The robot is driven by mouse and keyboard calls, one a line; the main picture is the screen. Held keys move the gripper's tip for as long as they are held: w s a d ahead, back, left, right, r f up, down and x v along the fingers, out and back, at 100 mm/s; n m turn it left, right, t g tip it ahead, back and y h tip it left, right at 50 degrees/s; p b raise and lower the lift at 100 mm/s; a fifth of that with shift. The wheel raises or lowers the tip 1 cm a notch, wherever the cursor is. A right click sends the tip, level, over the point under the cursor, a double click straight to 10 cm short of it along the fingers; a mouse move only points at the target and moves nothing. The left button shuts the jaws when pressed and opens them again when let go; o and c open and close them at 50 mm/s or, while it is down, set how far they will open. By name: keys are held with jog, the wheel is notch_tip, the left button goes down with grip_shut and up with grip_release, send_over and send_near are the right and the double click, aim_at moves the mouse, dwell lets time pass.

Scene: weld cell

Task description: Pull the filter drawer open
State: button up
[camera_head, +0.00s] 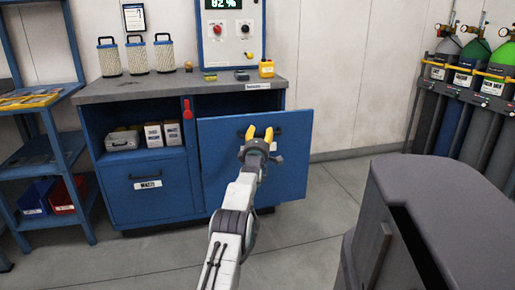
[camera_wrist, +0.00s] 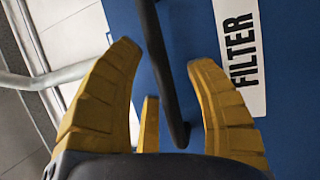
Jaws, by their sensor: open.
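The filter drawer (camera_head: 220,155) is a large blue front at the right of the workbench cabinet. It stands forward of the cabinet face, with a dark gap above it, so it looks partly open. The wrist view shows its blue face with a white FILTER label (camera_wrist: 242,55) and a dark bar handle (camera_wrist: 163,85). My gripper (camera_head: 259,133) is at the drawer front. In the wrist view its yellow fingers (camera_wrist: 164,57) are spread, one on each side of the handle. The right finger is close to the bar; I cannot tell if it touches.
A WASTE drawer (camera_head: 160,205) is shut at left, below a shelf of boxes (camera_head: 153,135). A red lever (camera_head: 187,109) hangs beside the filter drawer. A dark grey block (camera_head: 440,200) stands at right, gas cylinders (camera_head: 470,100) behind. Floor (camera_head: 340,185) between is clear.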

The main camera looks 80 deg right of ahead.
jog(key=shift+a, duration=0.15)
jog(key=a+f, duration=0.2)
jog(key=a, duration=0.9)
jog(key=shift+a, duration=0.15)
dwell(0.4)
dwell(0.7)
